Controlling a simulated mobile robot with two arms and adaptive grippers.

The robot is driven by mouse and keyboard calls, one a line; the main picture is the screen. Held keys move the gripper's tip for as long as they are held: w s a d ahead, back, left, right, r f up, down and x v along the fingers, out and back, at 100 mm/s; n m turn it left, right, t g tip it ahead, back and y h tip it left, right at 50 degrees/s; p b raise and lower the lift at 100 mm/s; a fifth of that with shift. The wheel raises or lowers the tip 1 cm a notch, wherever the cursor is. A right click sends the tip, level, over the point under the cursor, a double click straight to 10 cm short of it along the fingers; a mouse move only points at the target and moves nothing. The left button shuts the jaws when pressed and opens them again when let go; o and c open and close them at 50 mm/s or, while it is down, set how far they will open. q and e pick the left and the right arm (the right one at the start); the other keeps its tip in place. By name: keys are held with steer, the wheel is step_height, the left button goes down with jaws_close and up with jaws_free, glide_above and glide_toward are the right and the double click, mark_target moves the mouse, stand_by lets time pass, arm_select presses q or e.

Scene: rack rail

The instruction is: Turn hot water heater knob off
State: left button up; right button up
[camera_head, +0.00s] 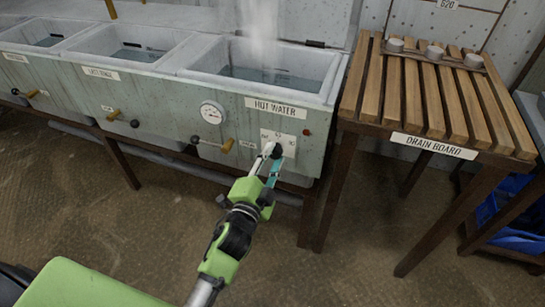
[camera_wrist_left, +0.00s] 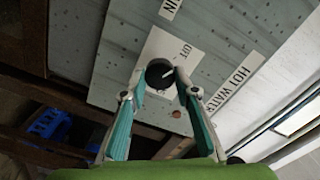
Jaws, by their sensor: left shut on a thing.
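The hot water knob is black and round with a white pointer mark. It sits on a white plate (camera_head: 288,142) on the front of the hot water basin (camera_head: 310,95), below the "HOT WATER" label. In the left wrist view the knob (camera_wrist_left: 158,74) shows between my two fingertips, its pointer slanting toward the upper right. My left gripper (camera_head: 272,154) is closed on the knob from the front, and its fingers partly hide the knob in the head view. The wrist view also shows the gripper (camera_wrist_left: 160,82). My right gripper is not in view.
A slatted wooden drain board (camera_head: 435,95) stands to the right. A gauge (camera_head: 212,112) and a brass tap (camera_head: 228,145) are left of the knob. Steam (camera_head: 262,20) rises from the hot water basin. Open floor (camera_head: 130,220) lies in front.

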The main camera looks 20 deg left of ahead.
arm_select(q)
steer(key=o, duration=1.1)
steer(key=shift+s, duration=0.1)
steer(key=s, duration=1.2)
steer(key=shift+a, duration=0.2)
steer(key=shift+w, duration=0.1)
